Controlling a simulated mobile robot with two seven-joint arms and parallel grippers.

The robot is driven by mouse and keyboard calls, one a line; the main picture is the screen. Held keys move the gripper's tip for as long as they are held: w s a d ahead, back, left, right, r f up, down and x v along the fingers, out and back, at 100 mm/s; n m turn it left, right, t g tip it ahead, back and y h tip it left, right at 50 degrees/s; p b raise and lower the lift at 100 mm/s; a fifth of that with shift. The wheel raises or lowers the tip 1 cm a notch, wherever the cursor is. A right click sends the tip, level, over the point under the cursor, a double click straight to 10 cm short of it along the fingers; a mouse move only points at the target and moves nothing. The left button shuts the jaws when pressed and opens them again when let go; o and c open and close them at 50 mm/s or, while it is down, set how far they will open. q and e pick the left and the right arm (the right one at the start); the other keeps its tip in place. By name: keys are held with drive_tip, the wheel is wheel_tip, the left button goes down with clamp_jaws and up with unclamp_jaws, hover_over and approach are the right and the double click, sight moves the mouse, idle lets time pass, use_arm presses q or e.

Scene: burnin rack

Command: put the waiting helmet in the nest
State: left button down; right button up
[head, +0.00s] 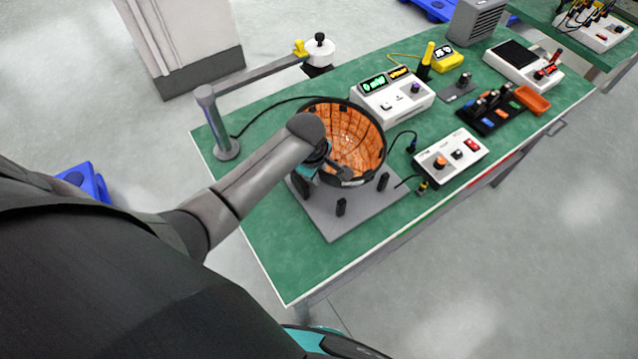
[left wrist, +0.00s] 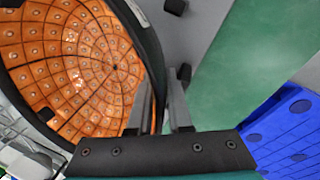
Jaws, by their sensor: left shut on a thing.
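The helmet (head: 352,128) is an open bowl with an orange, tiled inside and a dark rim. It lies hollow side up over the nest (head: 325,222), a grey plate with short black posts on the green table. My left gripper (head: 338,172) is shut on the helmet's near rim. The left wrist view shows the orange inside (left wrist: 70,65) and the fingers (left wrist: 162,98) on either side of the dark rim. Black posts (left wrist: 184,73) stand close by. The helmet's underside is hidden, so I cannot tell if it rests on the plate. My right gripper is not in view.
A white display box (head: 392,98) and a white control box (head: 451,156) stand close right of the helmet. A post with a swing arm (head: 222,130) stands at the left. The table's front left corner (head: 285,265) is clear. Blue plastic (left wrist: 285,135) lies beyond the table edge.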

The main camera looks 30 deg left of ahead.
use_arm(q)
drive_tip(key=shift+s+b+x, duration=0.2)
drive_tip(key=shift+b+x, duration=0.1)
drive_tip(key=shift+x, duration=0.65)
drive_tip(key=shift+s+b+x, duration=0.15)
drive_tip(key=shift+b+x, duration=0.1)
drive_tip(key=shift+x, duration=0.65)
drive_tip(key=shift+f, duration=0.15)
drive_tip(key=c, duration=0.8)
unclamp_jaws()
drive_tip(key=shift+s+f, duration=0.1)
drive_tip(key=shift+f, duration=0.05)
drive_tip(key=shift+c, duration=0.2)
drive_tip(key=p+v, duration=0.3)
drive_tip(key=v, duration=0.9)
drive_tip(key=shift+p, duration=0.35)
